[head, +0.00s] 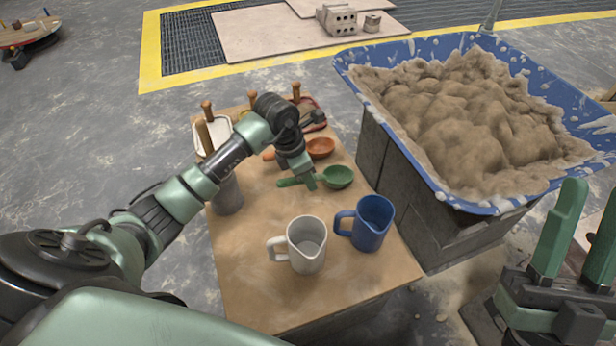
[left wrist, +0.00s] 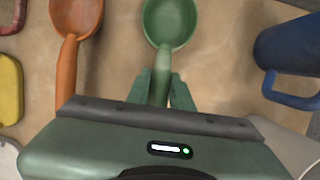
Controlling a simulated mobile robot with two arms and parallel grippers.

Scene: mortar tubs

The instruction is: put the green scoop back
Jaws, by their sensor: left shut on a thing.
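The green scoop (head: 338,177) is at the right part of the wooden table, beside the orange scoop (head: 320,148). My left gripper (head: 312,184) is shut on the green scoop's handle. In the left wrist view the green scoop (left wrist: 170,22) points away from me, its handle between the two fingers (left wrist: 161,88). The scoop is at or very near the table top; I cannot tell whether it touches. My right gripper (head: 572,235) is at the lower right of the head view, its fingers apart, with nothing between them.
A white jug (head: 305,245) and a blue jug (head: 372,222) stand at the table's (head: 240,270) near side. A blue tub (head: 440,190) of mortar is at the right. The table's near left is bare.

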